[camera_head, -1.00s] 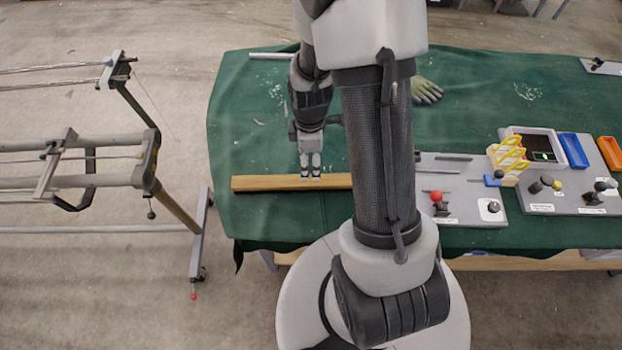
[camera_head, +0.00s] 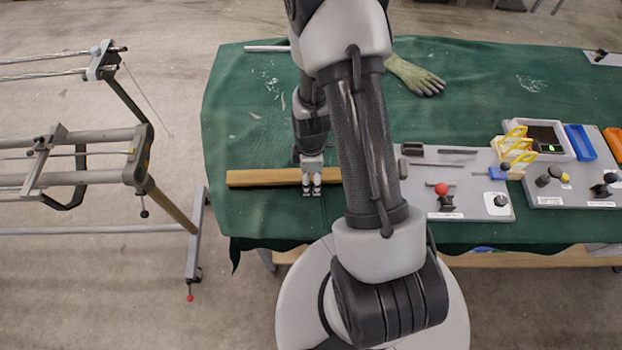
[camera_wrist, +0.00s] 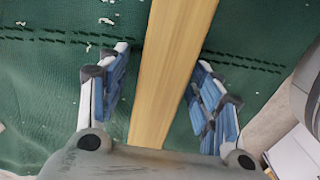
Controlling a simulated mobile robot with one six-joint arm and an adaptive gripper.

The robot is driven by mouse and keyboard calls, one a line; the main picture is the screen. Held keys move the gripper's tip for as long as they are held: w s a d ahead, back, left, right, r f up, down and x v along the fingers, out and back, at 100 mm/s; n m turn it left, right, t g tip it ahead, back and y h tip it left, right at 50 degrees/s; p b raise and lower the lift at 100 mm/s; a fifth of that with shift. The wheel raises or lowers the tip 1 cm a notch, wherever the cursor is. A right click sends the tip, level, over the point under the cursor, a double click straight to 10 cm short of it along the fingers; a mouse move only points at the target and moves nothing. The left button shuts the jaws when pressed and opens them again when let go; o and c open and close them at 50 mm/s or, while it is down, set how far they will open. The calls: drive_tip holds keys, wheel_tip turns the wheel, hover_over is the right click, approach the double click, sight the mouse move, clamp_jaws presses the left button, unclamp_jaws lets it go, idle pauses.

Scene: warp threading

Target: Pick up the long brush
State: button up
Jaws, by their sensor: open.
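A long, straight wooden bar (camera_head: 262,178) lies left to right near the front left of the green table. It appears to be the long brush; no bristles show. Its right part is hidden behind my arm in the head view. My gripper (camera_head: 312,191) is over the bar, fingers pointing down. In the wrist view the bar (camera_wrist: 171,72) runs between the two spread blue-padded fingers of my gripper (camera_wrist: 162,60). A gap shows on both sides of the bar, so the gripper is open and not holding it. The exact height above the table cannot be told.
A grey board (camera_head: 470,208) with small tools and a red ball is to the right. A metal frame (camera_head: 140,160) stands left of the table.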

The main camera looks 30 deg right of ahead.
drive_tip(key=shift+r, duration=0.1)
clamp_jaws()
idle(0.7)
drive_tip(key=shift+r, duration=0.1)
wheel_tip(320, 180, up, 20)
drive_tip(key=p, duration=0.6)
